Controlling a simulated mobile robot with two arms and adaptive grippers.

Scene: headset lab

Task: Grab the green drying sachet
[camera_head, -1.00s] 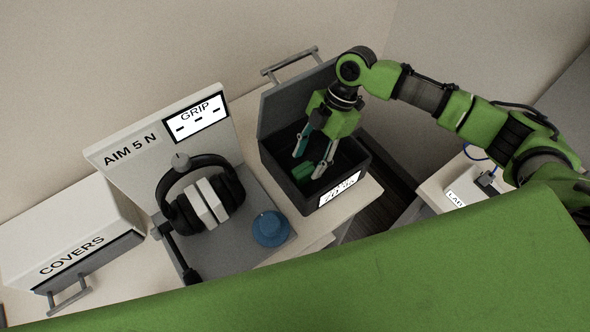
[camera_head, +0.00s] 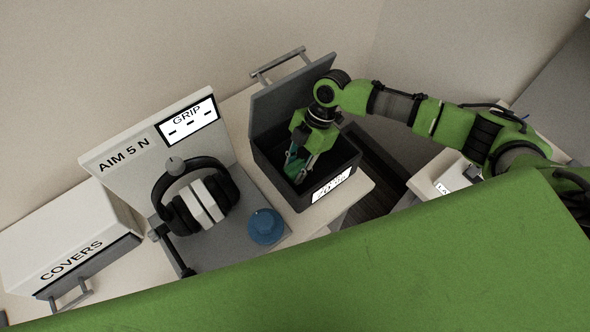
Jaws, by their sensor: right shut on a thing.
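The green drying sachet (camera_head: 293,168) is inside the open dark box (camera_head: 273,176), low between the fingers of my right gripper (camera_head: 299,169). Only a small part of the sachet shows; the fingers and the box's shade hide the rest. My right gripper points down into the box from above and is shut on the sachet. The box's lid (camera_head: 290,97) stands raised at the back. My left gripper is not in view.
Left of the box stands a grip test stand (camera_head: 150,140) with black headphones (camera_head: 167,188) and a blue knob (camera_head: 265,227). A white covers box (camera_head: 65,235) is at far left. A labelled white box (camera_head: 437,172) is at right.

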